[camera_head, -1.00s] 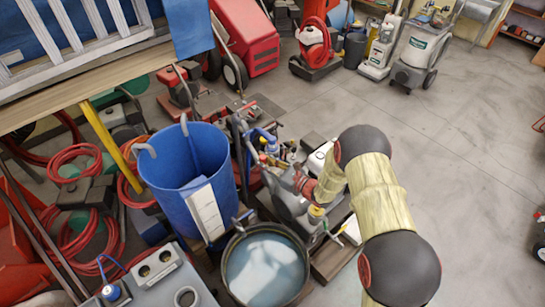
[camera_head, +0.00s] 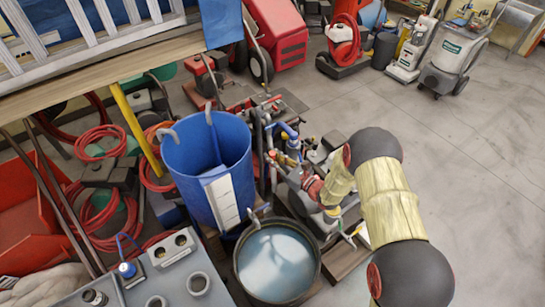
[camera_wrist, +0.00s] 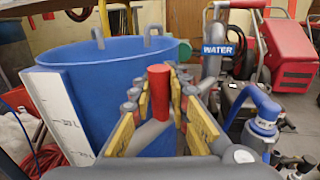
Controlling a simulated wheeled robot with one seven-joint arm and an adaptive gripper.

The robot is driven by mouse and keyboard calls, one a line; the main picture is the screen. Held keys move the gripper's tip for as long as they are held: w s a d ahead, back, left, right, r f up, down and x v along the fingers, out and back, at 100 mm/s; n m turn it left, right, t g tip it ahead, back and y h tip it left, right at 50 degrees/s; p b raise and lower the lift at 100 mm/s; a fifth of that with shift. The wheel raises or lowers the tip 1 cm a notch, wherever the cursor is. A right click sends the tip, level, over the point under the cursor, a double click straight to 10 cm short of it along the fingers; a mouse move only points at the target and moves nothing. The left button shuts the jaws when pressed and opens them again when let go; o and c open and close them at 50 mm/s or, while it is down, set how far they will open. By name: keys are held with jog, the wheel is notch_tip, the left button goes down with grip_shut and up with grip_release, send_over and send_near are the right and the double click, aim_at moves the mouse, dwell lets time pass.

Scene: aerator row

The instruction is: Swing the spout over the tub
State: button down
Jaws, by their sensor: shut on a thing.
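The tub (camera_head: 178,165) is a tall blue bucket with hook-shaped handles on its rim and a white scale strip on its front. In the wrist view the tub (camera_wrist: 85,68) stands just left of and beyond my gripper (camera_wrist: 160,98). My gripper's yellow-padded fingers are shut on a grey bar with a red upright end, which seems to be the spout (camera_wrist: 159,92). The fingers hide part of it. I cannot tell whether its outlet is above the tub's opening. In the head view the gripper is small and mixed with dark pipework right of the tub.
A round black basin of pale liquid (camera_head: 277,264) stands in front of the tub. A blue-fitted valve (camera_wrist: 264,115) and a pipe labelled WATER (camera_wrist: 218,50) are at right in the wrist view. Red hoses (camera_head: 100,145) crowd the left. Open floor (camera_head: 480,170) lies right.

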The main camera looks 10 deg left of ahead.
jog(key=c, duration=2)
grip_release()
jog(key=shift+s+f, duration=0.2)
jog(key=shift+s, duration=0.15)
jog(key=shift+c, duration=0.2)
jog(key=o, duration=0.3)
jog(key=shift+w+r, duration=0.1)
jog(key=shift+w, duration=0.05)
jog(key=v, duration=1.2)
